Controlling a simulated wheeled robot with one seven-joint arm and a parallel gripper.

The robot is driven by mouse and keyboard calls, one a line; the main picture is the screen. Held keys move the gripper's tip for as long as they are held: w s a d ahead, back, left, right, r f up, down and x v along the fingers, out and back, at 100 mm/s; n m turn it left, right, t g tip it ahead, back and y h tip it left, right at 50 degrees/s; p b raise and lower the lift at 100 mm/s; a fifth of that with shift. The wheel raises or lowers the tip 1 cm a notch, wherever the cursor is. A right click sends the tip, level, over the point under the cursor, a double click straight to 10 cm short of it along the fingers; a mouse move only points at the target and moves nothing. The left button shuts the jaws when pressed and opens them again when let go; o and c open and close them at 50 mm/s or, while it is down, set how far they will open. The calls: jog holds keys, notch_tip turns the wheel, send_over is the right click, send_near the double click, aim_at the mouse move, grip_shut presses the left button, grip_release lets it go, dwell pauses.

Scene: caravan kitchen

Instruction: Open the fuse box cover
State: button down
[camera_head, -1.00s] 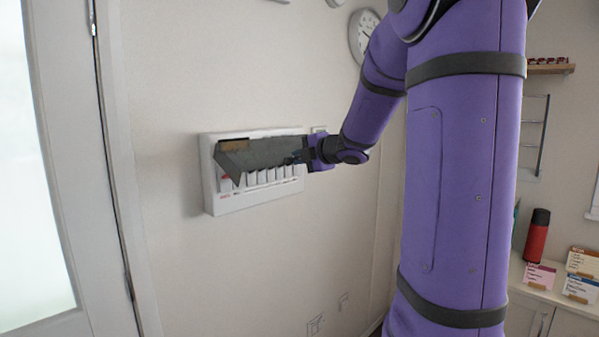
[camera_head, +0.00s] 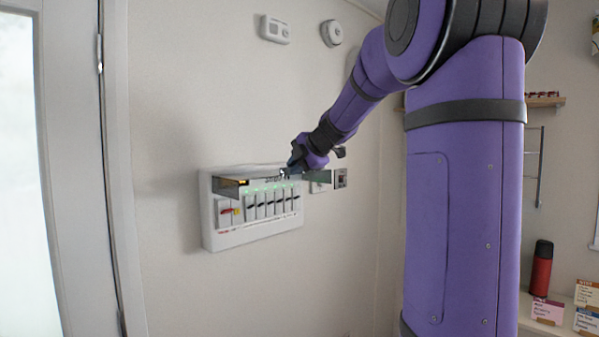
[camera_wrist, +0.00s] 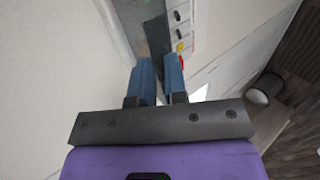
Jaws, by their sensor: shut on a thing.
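The white fuse box (camera_head: 212,222) is mounted on the wall left of centre in the head view. Its row of switches shows uncovered, with small green lights above them. The dark see-through cover (camera_head: 318,177) is raised and stands out from the box above the switches, seen nearly edge-on. My gripper (camera_head: 289,171) is at the cover's upper right part. In the wrist view, the blue fingers of my gripper (camera_wrist: 158,66) are closed on the cover (camera_wrist: 155,34), with box switches to its right. The exact contact is partly hidden.
A door frame (camera_head: 115,180) stands at the left. A thermostat (camera_head: 275,29) and a round detector (camera_head: 331,33) are on the wall above. A red flask (camera_head: 541,270) and small cards (camera_head: 547,311) stand on a counter at right. The wall below the box is clear.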

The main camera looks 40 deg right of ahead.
jog(key=shift+w+a+g, duration=0.3)
jog(key=shift+w+g, duration=0.1)
jog(key=shift+w, duration=0.15)
jog(key=c, duration=1.3)
grip_release()
jog(key=shift+w, duration=0.1)
jog(key=v, duration=1.1)
jog(key=shift+d+r, duration=0.15)
jog(key=shift+d, duration=0.15)
